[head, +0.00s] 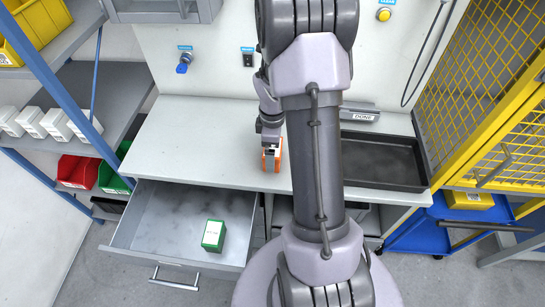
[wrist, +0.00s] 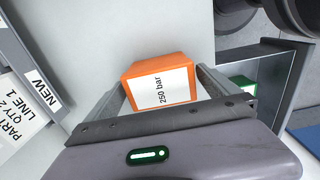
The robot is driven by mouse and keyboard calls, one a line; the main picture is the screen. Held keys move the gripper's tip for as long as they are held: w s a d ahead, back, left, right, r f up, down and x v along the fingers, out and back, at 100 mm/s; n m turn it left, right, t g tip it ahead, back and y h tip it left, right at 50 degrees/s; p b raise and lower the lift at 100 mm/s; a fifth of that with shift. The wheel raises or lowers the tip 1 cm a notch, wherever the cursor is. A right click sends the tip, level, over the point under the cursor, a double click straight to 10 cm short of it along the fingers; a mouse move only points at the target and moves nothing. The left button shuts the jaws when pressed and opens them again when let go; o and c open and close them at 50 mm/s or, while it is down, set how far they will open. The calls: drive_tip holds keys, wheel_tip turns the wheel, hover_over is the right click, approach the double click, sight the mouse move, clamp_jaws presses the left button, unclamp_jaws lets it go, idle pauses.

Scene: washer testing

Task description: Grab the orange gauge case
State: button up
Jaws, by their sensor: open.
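The orange gauge case (wrist: 160,70) is a small box with a white label reading "250 bar" in the wrist view. It stands on the light workbench. My gripper (wrist: 158,90) is open, with one finger on each side of the case; I cannot tell whether either finger touches it. In the head view the orange case (head: 279,160) is partly hidden under my gripper (head: 271,158), beside my arm.
An open drawer (head: 140,222) below the bench holds a green box (head: 213,236). The bench left of my gripper is clear.

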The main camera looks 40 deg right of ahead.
wheel_tip(320, 180, down, 3)
drive_tip(key=shift+f+b, duration=0.1)
drive_tip(key=shift+b, duration=0.25)
drive_tip(key=shift+r, duration=0.2)
drive_tip(key=shift+c, duration=0.4)
drive_tip(key=c, duration=1.5)
drive_tip(key=shift+r, duration=0.1)
